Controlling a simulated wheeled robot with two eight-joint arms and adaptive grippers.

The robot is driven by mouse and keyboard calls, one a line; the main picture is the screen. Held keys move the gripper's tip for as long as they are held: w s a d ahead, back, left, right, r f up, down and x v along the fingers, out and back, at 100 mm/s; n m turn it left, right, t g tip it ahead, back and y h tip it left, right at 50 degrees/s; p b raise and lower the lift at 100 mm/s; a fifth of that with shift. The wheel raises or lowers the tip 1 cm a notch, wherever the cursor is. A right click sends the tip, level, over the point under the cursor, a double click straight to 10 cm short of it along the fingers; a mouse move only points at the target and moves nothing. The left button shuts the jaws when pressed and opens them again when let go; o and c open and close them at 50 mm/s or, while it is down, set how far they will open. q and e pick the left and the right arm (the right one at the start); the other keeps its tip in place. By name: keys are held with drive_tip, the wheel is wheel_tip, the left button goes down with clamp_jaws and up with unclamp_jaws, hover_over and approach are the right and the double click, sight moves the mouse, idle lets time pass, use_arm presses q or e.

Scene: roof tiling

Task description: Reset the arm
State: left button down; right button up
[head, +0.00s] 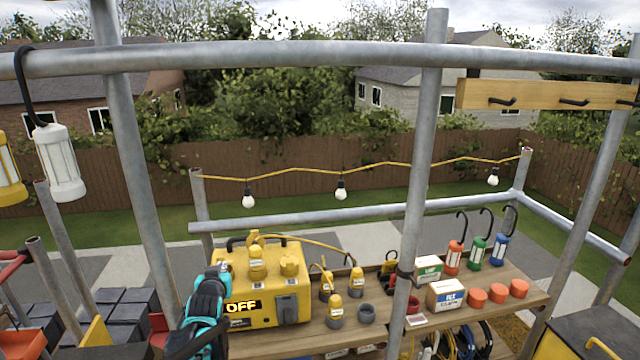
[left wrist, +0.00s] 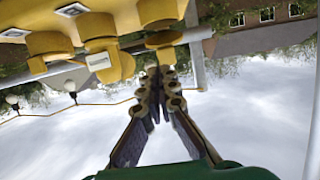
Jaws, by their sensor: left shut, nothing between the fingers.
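My left gripper (head: 212,282) is teal and black. In the head view it stands at the left front of the yellow power box (head: 262,283), overlapping its left edge. In the left wrist view its two fingers (left wrist: 152,78) come together, shut with nothing between them. That view is turned over, with sky below and yellow parts (left wrist: 70,45) at the upper left. I cannot tell whether the gripper touches the box. My right gripper is in neither view.
A wooden shelf (head: 530,300) holds yellow connectors, small boxes, orange cups and red, green and blue lanterns. Grey scaffold poles (head: 420,150) stand around it, with a rail (head: 300,58) across the top. A white lantern (head: 60,165) hangs at left. Dark tiles (head: 110,320) lie lower left.

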use_arm(q)
drive_tip(key=s+d+r+m+g+h, duration=0.15)
drive_tip(key=s+d, duration=0.25)
drive_tip(key=s, duration=0.4)
drive_tip(key=s+d+g, duration=0.2)
drive_tip(key=s+d, duration=0.3)
drive_tip(key=s, duration=0.3)
drive_tip(key=s+d+f+g+h, duration=0.1)
drive_tip(key=s+d+f, duration=0.2)
drive_tip(key=s, duration=0.7)
drive_tip(key=s+d+f+m+g+h, duration=0.1)
drive_tip(key=s+f, duration=0.4)
drive_tip(key=s, duration=0.6)
drive_tip(key=shift+s+d+g, duration=0.2)
drive_tip(key=shift+d+g, duration=0.55)
drive_tip(key=shift+d, duration=0.45)
drive_tip(key=shift+w, duration=0.1)
